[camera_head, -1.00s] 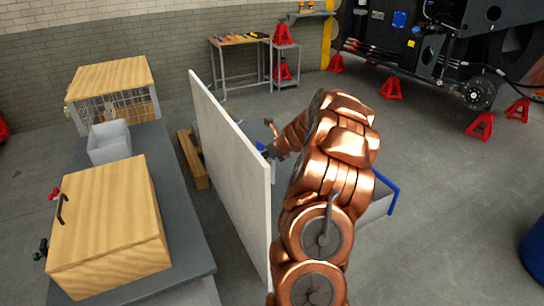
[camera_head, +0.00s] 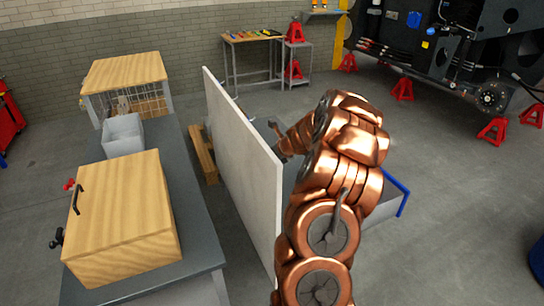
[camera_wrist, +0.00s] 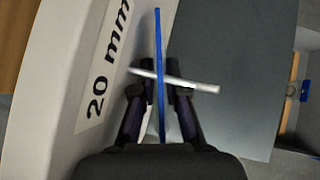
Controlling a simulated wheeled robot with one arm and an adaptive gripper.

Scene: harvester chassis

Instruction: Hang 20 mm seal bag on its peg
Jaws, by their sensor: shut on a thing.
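The seal bag (camera_wrist: 158,45) shows in the wrist view as a thin blue strip seen nearly edge-on. My gripper (camera_wrist: 160,97) is shut on it, with a dark finger on each side. A pale peg (camera_wrist: 200,85) runs crosswise at the fingertips and crosses the blue strip. I cannot tell whether it passes through a hole in the bag. A white label reading "20 mm" (camera_wrist: 105,65) is on the pale board to the left. In the head view the white board (camera_head: 245,185) stands upright left of my copper arm, and the bag is not clear there.
A grey bench (camera_head: 190,230) with a wooden box (camera_head: 125,215) and a grey bin (camera_head: 122,135) stands left of the board. A blue-edged container (camera_head: 385,210) is partly hidden behind my arm. Open floor lies to the right, with red stands (camera_head: 403,89) farther back.

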